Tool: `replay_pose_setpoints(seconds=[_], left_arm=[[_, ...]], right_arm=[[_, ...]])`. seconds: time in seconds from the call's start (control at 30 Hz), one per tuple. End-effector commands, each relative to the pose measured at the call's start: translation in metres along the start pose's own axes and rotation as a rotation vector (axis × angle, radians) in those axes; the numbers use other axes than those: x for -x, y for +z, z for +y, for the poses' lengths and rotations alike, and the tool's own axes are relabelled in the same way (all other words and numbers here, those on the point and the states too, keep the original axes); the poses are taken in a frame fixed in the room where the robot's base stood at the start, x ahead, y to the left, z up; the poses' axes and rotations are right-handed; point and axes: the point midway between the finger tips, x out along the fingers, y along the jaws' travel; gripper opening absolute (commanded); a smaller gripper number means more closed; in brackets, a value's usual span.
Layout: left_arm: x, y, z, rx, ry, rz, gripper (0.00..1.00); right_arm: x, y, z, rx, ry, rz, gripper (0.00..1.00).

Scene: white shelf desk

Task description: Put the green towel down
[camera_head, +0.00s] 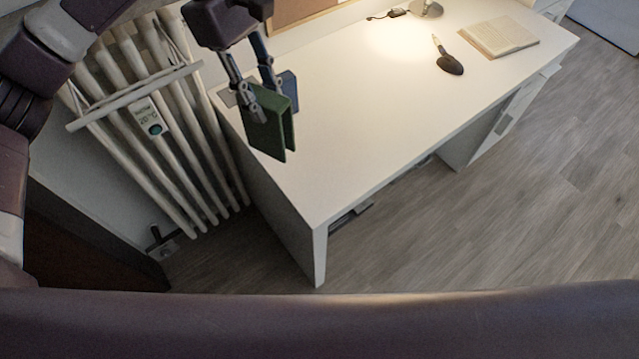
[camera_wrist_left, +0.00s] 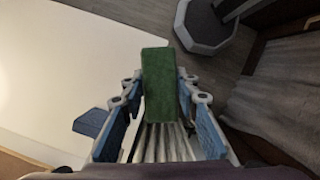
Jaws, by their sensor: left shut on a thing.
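My left gripper (camera_head: 257,88) is shut on the green towel (camera_head: 268,128) and holds it by its upper part, hanging folded with two flaps showing. The towel is in front of the left end of the white desk (camera_head: 400,100) in the head view; its height above the desktop is hard to tell. In the left wrist view the towel (camera_wrist_left: 160,85) sits between the two blue finger pads. A blue item (camera_head: 289,86) shows just behind the towel, partly hidden. My right gripper is not in view.
A white radiator (camera_head: 150,120) with a rail and a small thermometer display stands left of the desk. The middle of the desktop is clear.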

Motion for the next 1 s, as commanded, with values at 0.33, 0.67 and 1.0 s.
replay_pose_setpoints(seconds=[0.33,0.67,1.0], left_arm=[[-0.016,0.031,0.05,0.584,0.196,-0.013,0.13],[-0.021,0.046,0.079,1.027,0.34,-0.014,0.13],[-0.054,0.037,0.083,1.122,0.362,-0.011,0.13]], right_arm=[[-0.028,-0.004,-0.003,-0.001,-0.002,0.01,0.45],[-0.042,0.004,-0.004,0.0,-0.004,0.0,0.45],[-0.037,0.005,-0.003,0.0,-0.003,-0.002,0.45]])
